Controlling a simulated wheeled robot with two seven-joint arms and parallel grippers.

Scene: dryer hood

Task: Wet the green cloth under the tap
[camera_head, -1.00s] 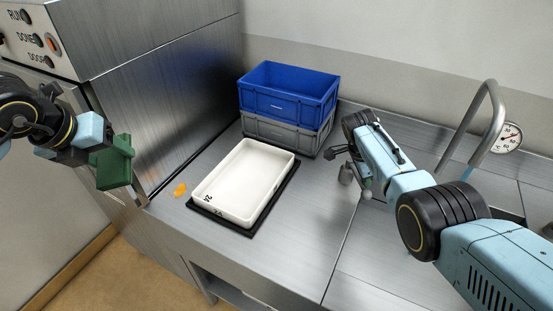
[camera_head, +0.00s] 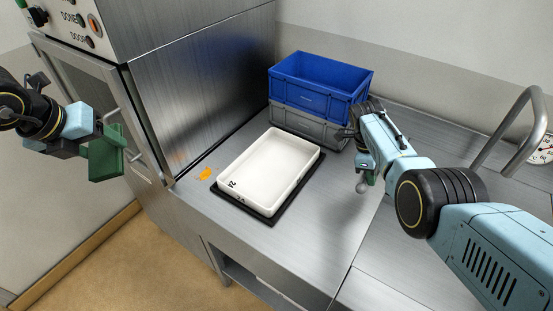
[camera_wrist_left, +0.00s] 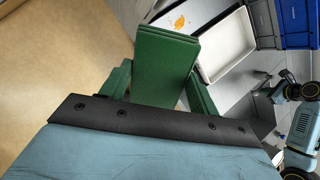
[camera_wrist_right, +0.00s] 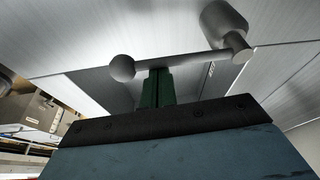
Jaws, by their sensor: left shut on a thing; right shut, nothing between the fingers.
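The green cloth (camera_head: 106,162) looks like a flat folded pad and hangs at the left, in front of the machine's door. My left gripper (camera_head: 98,142) is shut on it, clear of the counter. In the left wrist view the cloth (camera_wrist_left: 166,62) stands between the green fingers. The tap's curved grey spout (camera_head: 522,128) is at the far right, well apart from the cloth. My right gripper (camera_wrist_right: 158,88) is shut and empty, close to a grey metal lever with a ball end (camera_wrist_right: 122,67). Whether they touch is unclear. The spout's outlet and any water are hidden.
A white tray (camera_head: 304,160) sits on a black mat on the steel counter. A blue crate (camera_head: 315,92) is stacked on a grey crate (camera_head: 300,122) behind it. An orange patch (camera_head: 205,174) lies beside the tray. A dial (camera_head: 543,150) is cut off at the right edge.

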